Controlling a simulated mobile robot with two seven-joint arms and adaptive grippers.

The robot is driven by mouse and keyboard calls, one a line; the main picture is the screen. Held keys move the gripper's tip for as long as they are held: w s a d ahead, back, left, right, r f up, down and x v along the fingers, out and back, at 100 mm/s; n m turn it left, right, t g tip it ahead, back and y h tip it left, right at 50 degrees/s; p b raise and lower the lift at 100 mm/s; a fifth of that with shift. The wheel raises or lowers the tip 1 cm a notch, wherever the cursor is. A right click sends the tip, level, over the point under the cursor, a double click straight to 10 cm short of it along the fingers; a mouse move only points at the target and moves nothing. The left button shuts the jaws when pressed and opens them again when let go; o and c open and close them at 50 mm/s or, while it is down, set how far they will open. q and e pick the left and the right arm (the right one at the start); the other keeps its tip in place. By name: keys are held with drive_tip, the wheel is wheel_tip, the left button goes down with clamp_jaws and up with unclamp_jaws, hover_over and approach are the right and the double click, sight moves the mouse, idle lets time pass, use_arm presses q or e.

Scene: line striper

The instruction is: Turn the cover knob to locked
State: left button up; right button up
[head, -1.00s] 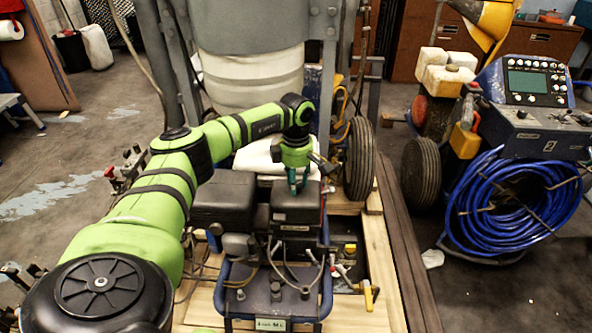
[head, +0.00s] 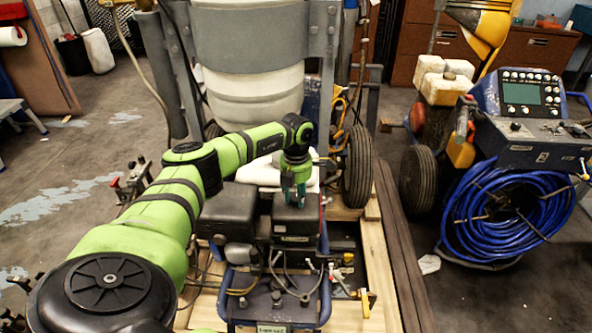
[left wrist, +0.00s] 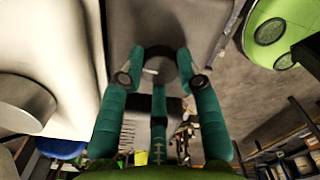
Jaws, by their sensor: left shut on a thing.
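My left gripper (head: 296,198) points down at the top of a black box-shaped cover (head: 298,226) on the engine. In the left wrist view its teal fingers (left wrist: 166,62) close around a small dark round knob (left wrist: 160,70) on the grey cover surface. The gripper is shut on this knob. The fingers hide the knob in the head view, and I cannot read its lock position. My right gripper is in neither view.
A second black box (head: 229,208) stands just left of the cover. Cables and a blue frame (head: 325,290) lie in front. A white drum (head: 255,90) and a wheel (head: 358,168) stand behind.

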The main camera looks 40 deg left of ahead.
sight(296, 197)
use_arm(q)
drive_tip(key=shift+n, duration=0.7)
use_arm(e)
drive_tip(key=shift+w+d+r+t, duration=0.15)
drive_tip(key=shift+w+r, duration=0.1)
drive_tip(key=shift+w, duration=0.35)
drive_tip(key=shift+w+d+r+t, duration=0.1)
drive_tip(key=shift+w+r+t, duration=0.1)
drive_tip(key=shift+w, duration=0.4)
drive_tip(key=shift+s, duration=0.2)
use_arm(q)
drive_tip(key=o, duration=1.2)
drive_tip(key=shift+c, duration=0.2)
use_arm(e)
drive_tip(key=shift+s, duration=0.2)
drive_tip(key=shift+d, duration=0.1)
use_arm(q)
wheel_tip(296, 197, up, 12)
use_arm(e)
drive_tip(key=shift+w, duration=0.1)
